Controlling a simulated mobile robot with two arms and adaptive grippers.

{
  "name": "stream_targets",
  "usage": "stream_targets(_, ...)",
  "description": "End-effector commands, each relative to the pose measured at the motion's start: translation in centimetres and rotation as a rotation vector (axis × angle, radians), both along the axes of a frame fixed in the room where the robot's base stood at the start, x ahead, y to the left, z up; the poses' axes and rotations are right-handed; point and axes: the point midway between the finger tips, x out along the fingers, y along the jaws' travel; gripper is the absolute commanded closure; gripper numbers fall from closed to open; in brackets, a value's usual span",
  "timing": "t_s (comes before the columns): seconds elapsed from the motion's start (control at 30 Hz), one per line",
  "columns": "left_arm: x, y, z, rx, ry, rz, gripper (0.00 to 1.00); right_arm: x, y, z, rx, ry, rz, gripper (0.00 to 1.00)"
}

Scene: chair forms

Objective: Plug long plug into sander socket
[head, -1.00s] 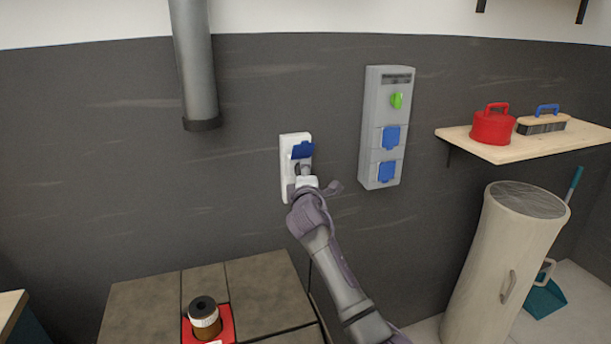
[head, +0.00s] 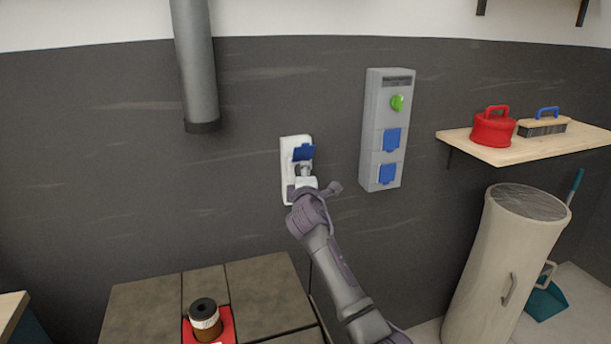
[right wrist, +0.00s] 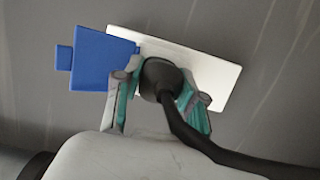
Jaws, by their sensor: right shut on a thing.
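The white wall socket (head: 287,170) has its blue lid (head: 303,152) raised; the white plate (right wrist: 212,75) and lid (right wrist: 100,58) also show in the right wrist view. My right gripper (head: 304,184) is in front of the socket's lower part. In the right wrist view its teal-lined fingers (right wrist: 160,98) are shut on a black plug (right wrist: 158,76) with a black cable (right wrist: 195,138) running to the lower right. The plug lies against the middle of the plate beside the lid. Its front end is hidden, so I cannot tell how deep it sits. My left gripper is not in view.
A grey panel (head: 378,110) with a green knob and two blue covers is on the wall to the right. A grey pipe (head: 196,65) hangs at upper left. A tiled table (head: 150,305) with a brown-and-white roll (head: 205,318) stands below. A shelf (head: 510,152) is at right.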

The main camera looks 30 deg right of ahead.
Motion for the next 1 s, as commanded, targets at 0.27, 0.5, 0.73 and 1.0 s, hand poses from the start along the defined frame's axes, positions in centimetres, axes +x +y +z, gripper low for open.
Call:
stream_targets(0.27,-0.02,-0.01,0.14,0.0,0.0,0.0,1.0,0.13,0.02,0.25,-0.002,-0.005,0.002,1.0)
stream_targets(0.5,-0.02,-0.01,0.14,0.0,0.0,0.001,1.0,0.11,0.01,0.25,-0.002,-0.005,0.002,0.35)
stream_targets(0.73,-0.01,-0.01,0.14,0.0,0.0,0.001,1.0,0.1,0.01,0.2,-0.001,-0.004,0.001,0.3)
stream_targets(1.0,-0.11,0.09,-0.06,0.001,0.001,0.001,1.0,0.03,0.02,0.01,0.0,-0.002,0.001,0.3)
